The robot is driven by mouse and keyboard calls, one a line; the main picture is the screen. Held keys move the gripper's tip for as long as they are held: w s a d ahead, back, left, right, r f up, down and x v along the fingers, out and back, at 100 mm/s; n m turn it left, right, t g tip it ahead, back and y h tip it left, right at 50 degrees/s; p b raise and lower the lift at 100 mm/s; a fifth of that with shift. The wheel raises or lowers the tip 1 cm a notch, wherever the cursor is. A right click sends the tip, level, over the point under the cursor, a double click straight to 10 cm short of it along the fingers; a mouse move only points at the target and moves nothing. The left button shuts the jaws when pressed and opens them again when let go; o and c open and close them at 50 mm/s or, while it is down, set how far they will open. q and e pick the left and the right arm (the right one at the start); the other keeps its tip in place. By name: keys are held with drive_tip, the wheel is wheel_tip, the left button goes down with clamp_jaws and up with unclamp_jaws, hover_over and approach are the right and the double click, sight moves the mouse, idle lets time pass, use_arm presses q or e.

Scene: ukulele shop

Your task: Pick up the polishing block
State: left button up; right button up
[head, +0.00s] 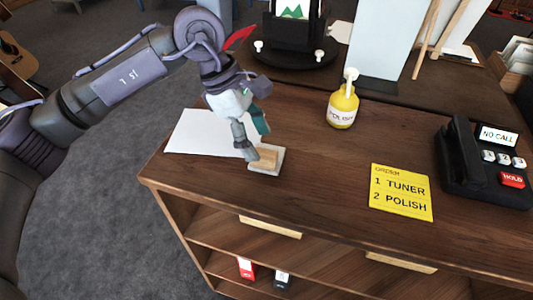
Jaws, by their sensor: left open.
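The polishing block (264,160) has a tan wooden top on a pale base. It lies on the left part of the wooden counter, near the front edge, in the head view. My left gripper (254,143) points down at the block, its fingertips just above or beside it. It is open, and I cannot tell if a finger touches the block. The near finger covers the block's left end. My right gripper is not in view.
White paper (205,134) lies left of the block. A yellow polish bottle (342,105), a yellow order note (401,192) and a black phone (483,165) stand or lie to the right. A black stand (293,40) is behind. The counter between block and note is clear.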

sight(264, 154)
use_arm(q)
drive_tip(key=p+x, duration=0.2)
drive_tip(key=x, duration=0.1)
drive_tip(key=shift+s+d+f, duration=0.1)
drive_tip(key=shift+d+f, duration=0.1)
drive_tip(key=shift+f, duration=0.05)
drive_tip(key=shift+d+f, duration=0.15)
drive_tip(key=shift+f, duration=0.4)
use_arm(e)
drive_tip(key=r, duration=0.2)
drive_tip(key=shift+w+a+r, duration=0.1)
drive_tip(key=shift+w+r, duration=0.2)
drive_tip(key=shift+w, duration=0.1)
use_arm(q)
clamp_jaws()
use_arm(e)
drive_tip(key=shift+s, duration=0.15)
